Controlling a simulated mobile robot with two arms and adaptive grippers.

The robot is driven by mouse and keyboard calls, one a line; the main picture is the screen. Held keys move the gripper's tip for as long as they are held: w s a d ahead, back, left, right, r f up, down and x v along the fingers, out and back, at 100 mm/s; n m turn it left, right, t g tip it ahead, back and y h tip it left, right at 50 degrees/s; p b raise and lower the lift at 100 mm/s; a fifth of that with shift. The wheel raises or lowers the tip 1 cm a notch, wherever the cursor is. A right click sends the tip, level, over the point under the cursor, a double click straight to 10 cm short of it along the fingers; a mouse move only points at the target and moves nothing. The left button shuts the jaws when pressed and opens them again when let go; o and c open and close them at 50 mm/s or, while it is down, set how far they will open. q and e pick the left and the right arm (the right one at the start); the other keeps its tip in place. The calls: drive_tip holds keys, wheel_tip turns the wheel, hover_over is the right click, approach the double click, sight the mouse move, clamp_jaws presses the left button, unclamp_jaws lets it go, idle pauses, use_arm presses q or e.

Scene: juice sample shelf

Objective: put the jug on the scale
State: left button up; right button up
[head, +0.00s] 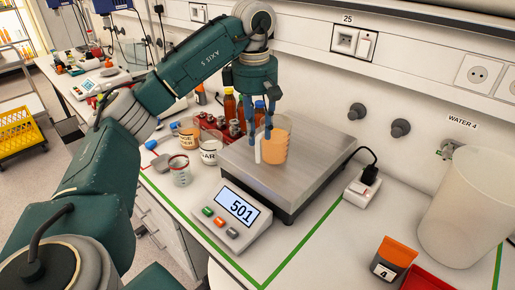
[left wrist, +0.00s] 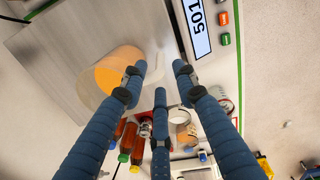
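The jug (head: 275,141), a clear vessel with orange juice and a pale handle, stands upright on the steel plate of the scale (head: 316,163). The scale's display (head: 239,207) reads 501. My left gripper (head: 261,134) points down at the handle side of the jug, with its blue fingers spread and nothing seen clasped between them. In the left wrist view the jug (left wrist: 112,77) is beside one fingertip; whether they touch is unclear. The scale's plate (left wrist: 60,60) also shows there. My right gripper is not in view.
Bottles (head: 230,105), labelled cups (head: 210,150) and a small beaker (head: 180,172) stand left of the scale. A power socket box (head: 362,191), an orange pot marked 4 (head: 393,259) and a large translucent container (head: 468,215) are at the right. Green tape edges the bench.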

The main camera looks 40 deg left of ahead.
use_arm(q)
drive_tip(key=shift+s+r+p, duration=0.15)
drive_tip(key=shift+r+p, duration=0.25)
drive_tip(key=shift+r, duration=1.05)
